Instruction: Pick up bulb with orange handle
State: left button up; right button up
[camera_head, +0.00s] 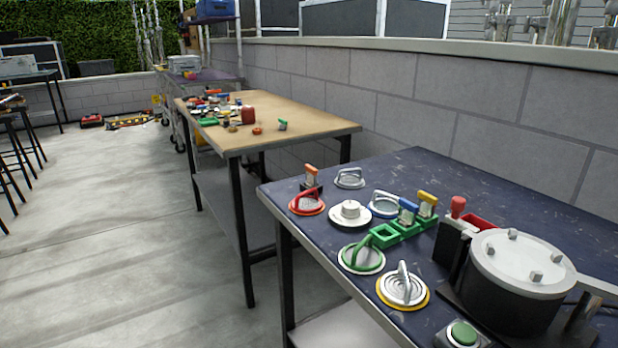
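A small item with an orange handle (311,171) stands upright near the far left corner of the dark blue table (450,185). Similar items with a blue handle (408,206) and a yellow handle (428,199) stand upright at a row of green square holders (385,236). Neither of my grippers is in view.
Handled discs in grey (349,179), green (362,258) and yellow (402,300) lie around a white round piece (350,212). A large drum-shaped device (515,300) and a green button (463,333) occupy the near right. Open floor (130,250) lies left; a cluttered wooden table (310,125) stands behind.

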aim_at(311, 178)
jog(key=i+j+z, duration=0.2)
jog(key=i+j, duration=0.65)
jog(key=j, duration=0.1)
